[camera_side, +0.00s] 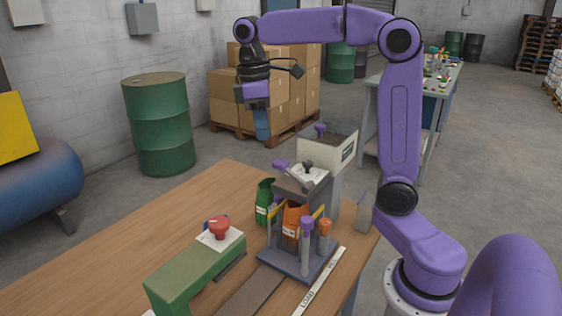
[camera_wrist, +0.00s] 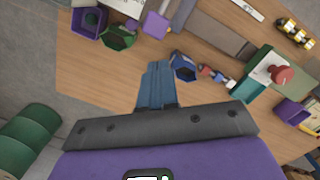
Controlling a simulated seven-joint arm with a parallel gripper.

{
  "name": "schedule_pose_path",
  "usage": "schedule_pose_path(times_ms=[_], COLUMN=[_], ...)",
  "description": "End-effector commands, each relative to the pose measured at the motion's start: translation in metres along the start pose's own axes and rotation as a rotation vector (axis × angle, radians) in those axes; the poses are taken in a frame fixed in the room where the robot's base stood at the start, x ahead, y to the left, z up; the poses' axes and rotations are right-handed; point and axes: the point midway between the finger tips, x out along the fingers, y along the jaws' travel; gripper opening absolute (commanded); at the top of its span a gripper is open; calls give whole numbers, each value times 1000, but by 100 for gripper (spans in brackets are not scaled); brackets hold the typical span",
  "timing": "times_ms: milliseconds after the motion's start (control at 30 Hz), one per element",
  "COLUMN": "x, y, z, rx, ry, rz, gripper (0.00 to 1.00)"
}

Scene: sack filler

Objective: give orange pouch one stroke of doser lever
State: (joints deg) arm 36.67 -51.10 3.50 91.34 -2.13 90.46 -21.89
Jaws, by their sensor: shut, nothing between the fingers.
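The orange pouch (camera_side: 291,222) stands upright inside the grey filling stand (camera_side: 289,262), under its head and partly hidden by the posts in front. A purple-ended handle (camera_side: 281,164) sticks out to the left at the head; it looks like the doser lever, but its joint is too small to make out. My gripper (camera_side: 262,137) hangs high above the table's far side, left of and well above the stand, touching nothing. Its blue fingers are together and empty, as the wrist view also shows (camera_wrist: 158,68).
A green pouch (camera_side: 264,204) stands just left of the stand. A green box (camera_side: 195,268) with a red knob (camera_side: 219,227) is nearer the front. A pale hopper box (camera_side: 328,147) with a purple knob rises behind the stand. The table's left part (camera_side: 130,238) is clear.

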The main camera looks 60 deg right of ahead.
Motion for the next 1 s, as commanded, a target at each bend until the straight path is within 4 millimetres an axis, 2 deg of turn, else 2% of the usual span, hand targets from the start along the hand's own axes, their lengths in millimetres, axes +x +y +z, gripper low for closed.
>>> schedule_pose_path(times_ms=[33,200,500,733,1000], x=[-11,-40,-81,-97,-101], y=[0,0,0,0,0], z=[-1,-1,-1,0,0], rx=[0,0,-1,0,0], ry=[4,3,1,0,-1], rz=[2,1,1,0,-1], gripper=[0,0,0,0,0])
